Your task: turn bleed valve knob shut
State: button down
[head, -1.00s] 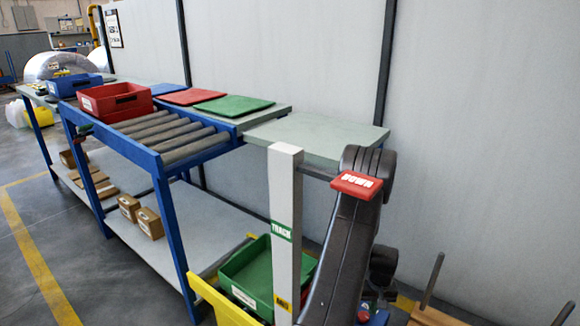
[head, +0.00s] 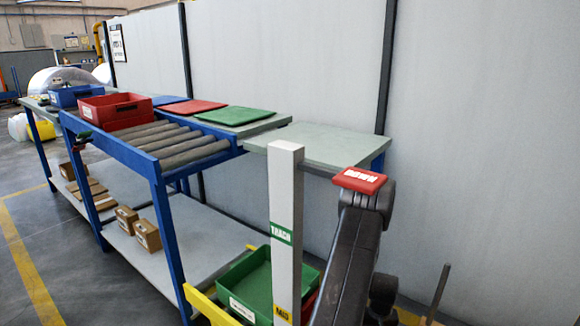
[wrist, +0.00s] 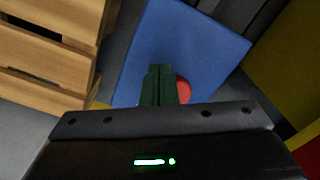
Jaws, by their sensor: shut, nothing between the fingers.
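In the wrist view my gripper (wrist: 160,72) has its dark green fingers together, with nothing held between them. A rounded red thing (wrist: 184,90) shows just right of the fingers, mostly hidden behind them and the gripper body. It may be the bleed valve knob, but I cannot tell for sure. I cannot tell whether the fingers touch it. A blue flat surface (wrist: 205,45) lies behind both. In the head view my arm reaches down out of the picture, and neither the gripper nor a knob shows there.
Wooden slats (wrist: 40,55) fill the wrist view's left side; a yellow panel (wrist: 290,60) is at right.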

jog(key=shift+w, duration=0.2)
dwell(0.6)
jog(key=shift+a, duration=0.95)
jog(key=shift+w+a, duration=0.15)
jog(key=shift+a, duration=0.15)
jog(key=shift+w+r, duration=0.1)
jog(key=shift+w, duration=0.05)
jog(key=shift+a, duration=0.15)
jog(key=shift+s+a, duration=0.15)
jog(key=shift+s, duration=0.25)
notch_tip(320, 180, up, 6)
jog(key=p, duration=0.3)
jog(key=shift+p, duration=0.35)
